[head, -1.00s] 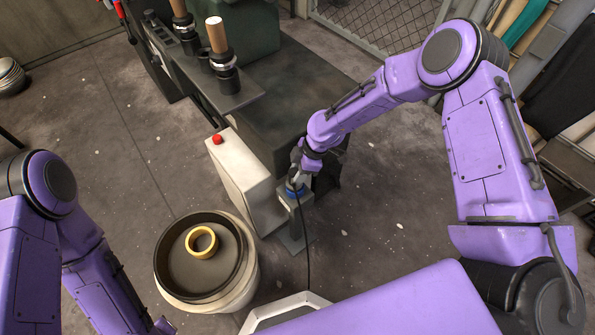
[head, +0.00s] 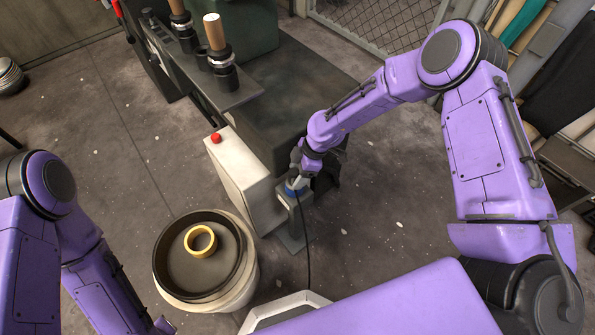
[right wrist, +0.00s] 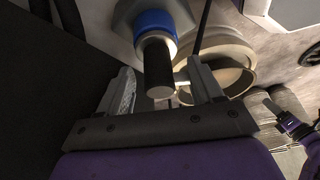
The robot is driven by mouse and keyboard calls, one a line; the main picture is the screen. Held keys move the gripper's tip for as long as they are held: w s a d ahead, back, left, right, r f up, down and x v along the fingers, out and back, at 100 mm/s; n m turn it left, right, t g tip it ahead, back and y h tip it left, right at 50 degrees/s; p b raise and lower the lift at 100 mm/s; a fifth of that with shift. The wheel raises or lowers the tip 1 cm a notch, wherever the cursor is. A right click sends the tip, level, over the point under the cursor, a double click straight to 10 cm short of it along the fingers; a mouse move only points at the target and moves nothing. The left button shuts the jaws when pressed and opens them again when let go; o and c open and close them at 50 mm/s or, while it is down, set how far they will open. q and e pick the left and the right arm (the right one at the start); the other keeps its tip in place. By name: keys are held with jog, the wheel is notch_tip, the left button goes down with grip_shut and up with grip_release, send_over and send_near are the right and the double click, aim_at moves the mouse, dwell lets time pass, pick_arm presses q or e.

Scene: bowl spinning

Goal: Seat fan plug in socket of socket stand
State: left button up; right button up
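The socket stand (head: 292,232) is a grey post on a flat foot, beside the white box. Its blue socket ring (head: 291,190) is at the top; it also shows in the right wrist view (right wrist: 155,22). The fan plug (right wrist: 157,72), a black cylinder with a silver collar, stands in line with the blue ring and meets it; how deep it sits I cannot tell. My right gripper (head: 296,180) is at the stand's top. In the wrist view its fingers (right wrist: 160,88) are apart either side of the plug, with gaps showing.
A white box (head: 243,180) with a red button (head: 216,138) stands just left of the stand. A round tub (head: 165,280) holding a yellow ring (head: 201,241) is in front. A black cable (head: 308,250) runs down from the plug area. Floor to the right is clear.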

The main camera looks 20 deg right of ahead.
jog(key=shift+w, duration=0.15)
jog(key=p+v, duration=0.1)
jog(key=v, duration=0.9)
jog(key=shift+r, duration=0.25)
